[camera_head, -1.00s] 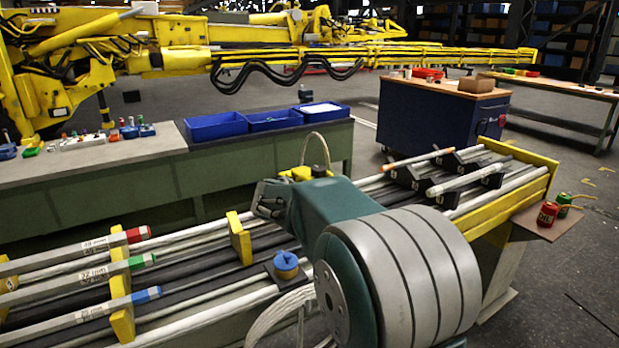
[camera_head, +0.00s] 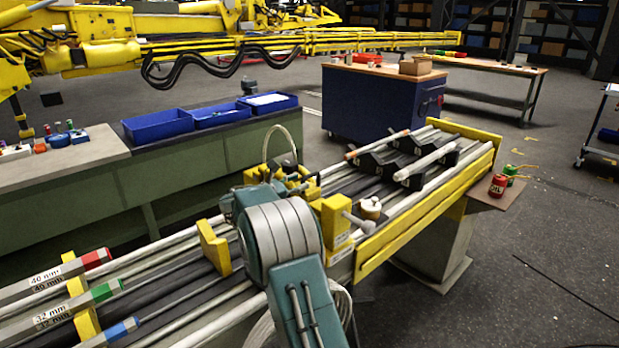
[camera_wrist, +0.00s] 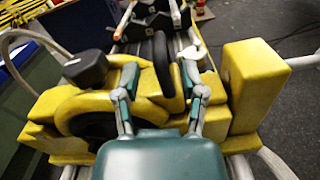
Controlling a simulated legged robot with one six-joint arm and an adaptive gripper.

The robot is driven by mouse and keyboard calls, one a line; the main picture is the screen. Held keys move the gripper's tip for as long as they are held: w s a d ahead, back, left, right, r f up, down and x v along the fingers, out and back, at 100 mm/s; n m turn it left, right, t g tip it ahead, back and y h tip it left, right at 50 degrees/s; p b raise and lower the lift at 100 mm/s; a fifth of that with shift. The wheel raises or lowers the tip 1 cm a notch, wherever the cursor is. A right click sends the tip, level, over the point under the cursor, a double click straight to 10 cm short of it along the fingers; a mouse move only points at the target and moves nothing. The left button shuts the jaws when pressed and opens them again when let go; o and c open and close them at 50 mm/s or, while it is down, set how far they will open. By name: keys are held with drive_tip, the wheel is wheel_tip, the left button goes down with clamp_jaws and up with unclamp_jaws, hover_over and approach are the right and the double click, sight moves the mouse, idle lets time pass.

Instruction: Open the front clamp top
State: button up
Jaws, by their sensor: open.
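My gripper (camera_wrist: 158,80) is open over the clamp, one finger on each side of the curved middle section. I cannot tell whether the fingers touch it. In the head view the yellow clamp (camera_head: 292,178) shows behind my arm, which hides part of it and my fingertips.
A tall yellow block (camera_wrist: 254,85) stands close to the right of my gripper. A pale hose (camera_head: 283,132) arches over the clamp. Several rods lie along the bench. Blue bins (camera_head: 158,126) stand behind, and red and green cans (camera_head: 498,186) at the right.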

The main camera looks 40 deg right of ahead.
sight(309, 177)
drive_tip(key=shift+w+d, duration=0.2)
drive_tip(key=shift+d, duration=2.05)
drive_tip(key=shift+a, duration=0.1)
clamp_jaws()
